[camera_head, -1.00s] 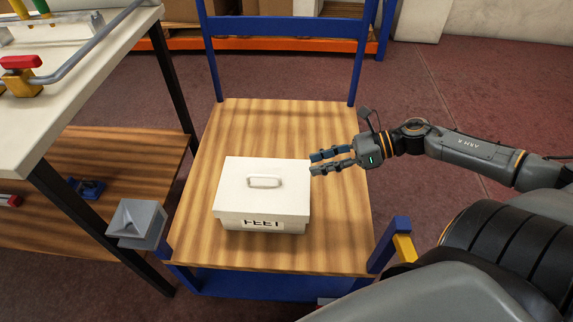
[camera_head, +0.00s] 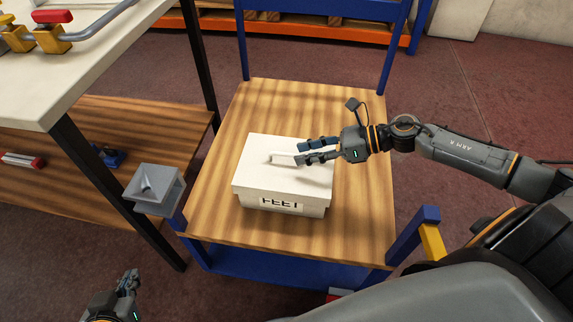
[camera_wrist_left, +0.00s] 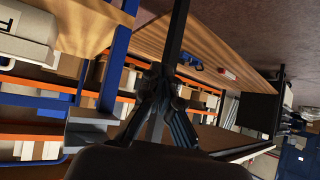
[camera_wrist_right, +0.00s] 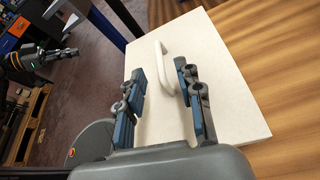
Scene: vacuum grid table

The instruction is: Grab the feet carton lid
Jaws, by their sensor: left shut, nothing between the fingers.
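The white carton marked FEET (camera_head: 250,194) stands on the wooden top of a blue cart. Its white lid (camera_head: 262,150) is on it, with a raised handle (camera_head: 284,159). The lid also shows in the right wrist view (camera_wrist_right: 222,98), where the handle (camera_wrist_right: 163,70) lies ahead, between the lines of the two fingers. My right gripper (camera_head: 301,153) is open over the lid, its fingertips by the right end of the handle. My left gripper (camera_head: 130,280) is low at the bottom left, away from the carton. It is shut and empty; the left wrist view shows its fingers (camera_wrist_left: 157,92).
The wooden cart top (camera_head: 360,180) is bare around the carton. Blue cart posts (camera_head: 408,235) rise at its corners, one with a grey hopper-like piece (camera_head: 155,190). A white worktable (camera_head: 75,75) with a lower wooden shelf stands at the left.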

